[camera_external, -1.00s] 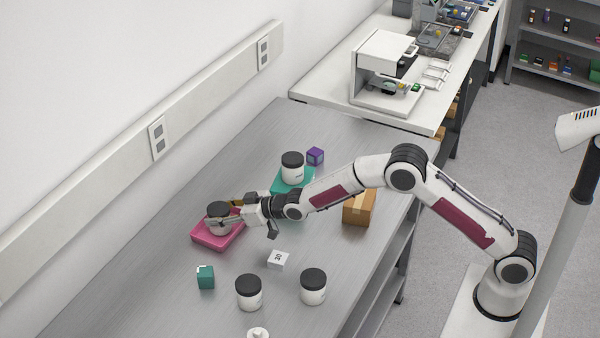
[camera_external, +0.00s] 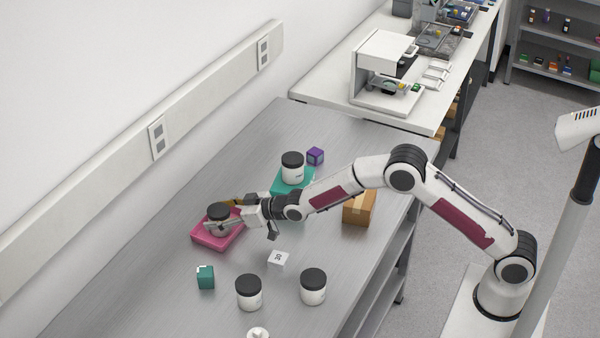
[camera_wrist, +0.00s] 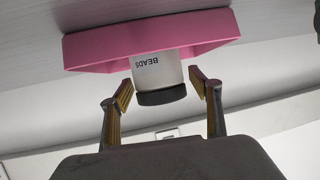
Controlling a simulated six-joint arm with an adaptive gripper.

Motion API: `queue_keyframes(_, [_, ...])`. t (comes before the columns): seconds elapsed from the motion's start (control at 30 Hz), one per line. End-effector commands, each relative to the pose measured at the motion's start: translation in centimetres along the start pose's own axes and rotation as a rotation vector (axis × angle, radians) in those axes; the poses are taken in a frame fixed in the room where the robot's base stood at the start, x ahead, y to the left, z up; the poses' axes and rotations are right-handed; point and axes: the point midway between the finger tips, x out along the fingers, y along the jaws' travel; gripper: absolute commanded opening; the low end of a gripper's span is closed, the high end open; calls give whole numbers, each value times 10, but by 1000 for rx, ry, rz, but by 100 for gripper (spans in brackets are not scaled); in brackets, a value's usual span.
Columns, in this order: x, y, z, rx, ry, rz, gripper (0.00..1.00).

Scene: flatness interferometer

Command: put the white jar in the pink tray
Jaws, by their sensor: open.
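A white jar with a black lid (camera_external: 218,213) stands upright in the pink tray (camera_external: 205,240) on the left of the table. In the wrist view the jar (camera_wrist: 155,70) shows the word BEADS, and the pink tray (camera_wrist: 100,45) lies beyond it. My gripper (camera_external: 222,215) is around the jar. In the wrist view my gripper (camera_wrist: 160,85) has its fingers spread on either side of the jar, with a visible gap at each side near the lid.
Another black-lidded jar (camera_external: 292,168) stands on a teal tray (camera_external: 280,183). Two more jars (camera_external: 249,292) (camera_external: 313,287), a white cube (camera_external: 278,260) and a teal box (camera_external: 206,277) stand nearer the front. A cardboard box (camera_external: 359,207) and a purple cube (camera_external: 315,156) stand farther right.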

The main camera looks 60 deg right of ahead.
Motion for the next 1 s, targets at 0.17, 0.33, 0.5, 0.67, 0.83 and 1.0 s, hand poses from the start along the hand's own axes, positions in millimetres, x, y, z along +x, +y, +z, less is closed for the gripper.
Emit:
queue_keyframes(0.17, [-5,0,-2,0,0,0,63])
queue_keyframes(0.33, [-14,0,-2,0,0,0,63])
queue_keyframes(0.5, [-28,0,-2,1,1,0,63])
queue_keyframes(0.67, [-42,0,-2,0,0,1,63])
queue_keyframes(0.83, [-58,0,-2,0,1,1,63])
queue_keyframes(1.0, [-75,0,-3,0,2,1,63])
